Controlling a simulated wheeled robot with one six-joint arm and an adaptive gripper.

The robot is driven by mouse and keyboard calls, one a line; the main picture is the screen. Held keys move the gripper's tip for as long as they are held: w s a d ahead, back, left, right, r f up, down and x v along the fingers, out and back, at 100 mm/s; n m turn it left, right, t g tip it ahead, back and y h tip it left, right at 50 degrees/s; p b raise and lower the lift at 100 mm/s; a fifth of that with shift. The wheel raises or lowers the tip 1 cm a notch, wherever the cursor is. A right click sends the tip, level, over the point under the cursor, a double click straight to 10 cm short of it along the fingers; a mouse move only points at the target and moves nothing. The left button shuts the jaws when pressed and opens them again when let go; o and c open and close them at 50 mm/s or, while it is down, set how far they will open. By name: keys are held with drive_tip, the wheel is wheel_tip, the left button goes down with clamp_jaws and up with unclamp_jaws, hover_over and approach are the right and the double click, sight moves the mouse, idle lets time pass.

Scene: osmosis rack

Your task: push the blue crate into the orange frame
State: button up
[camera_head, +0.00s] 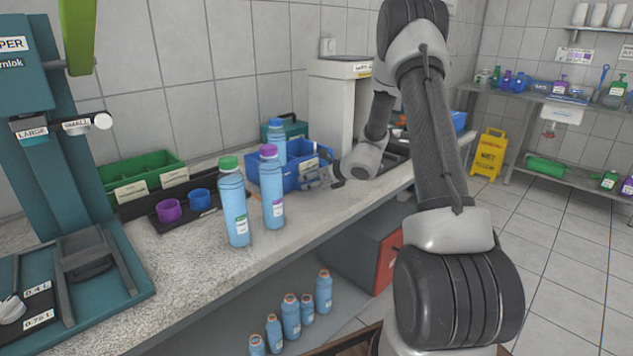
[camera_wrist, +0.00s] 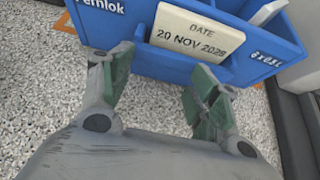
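The blue crate (camera_head: 291,183) stands on the speckled bench top behind two blue bottles. In the wrist view the crate (camera_wrist: 180,69) has a pale date card and white lettering on its front. My gripper (camera_head: 320,180) is at the crate's right-hand side in the head view. In the wrist view my gripper (camera_wrist: 165,82) is open, with nothing between its fingers. The fingertips are at or very near the crate's front wall; contact is unclear. Parts of the orange frame (camera_wrist: 64,24) show on the bench beside the crate; the rest is hidden.
A blue bottle with a green cap (camera_head: 234,205) and one with a purple cap (camera_head: 271,190) stand close in front of the crate. A dark tray (camera_head: 155,222) holds purple and blue cups. A green bin (camera_head: 128,168) is behind it. A dark object (camera_wrist: 296,130) lies right in the wrist view.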

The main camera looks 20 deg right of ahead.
sight(304, 168)
drive_tip(key=shift+w, duration=0.1)
drive_tip(key=shift+w+a, duration=0.35)
drive_tip(key=shift+w, duration=0.55)
drive_tip(key=shift+w+a, duration=0.35)
drive_tip(key=shift+w, duration=0.6)
drive_tip(key=shift+w+a, duration=0.35)
drive_tip(key=shift+w, duration=0.55)
drive_tip(key=shift+w+a, duration=0.3)
drive_tip(key=shift+w, duration=0.55)
drive_tip(key=shift+w+a, duration=0.3)
drive_tip(key=shift+w, duration=0.5)
drive_tip(key=v, duration=0.8)
drive_tip(key=shift+s+f, duration=0.1)
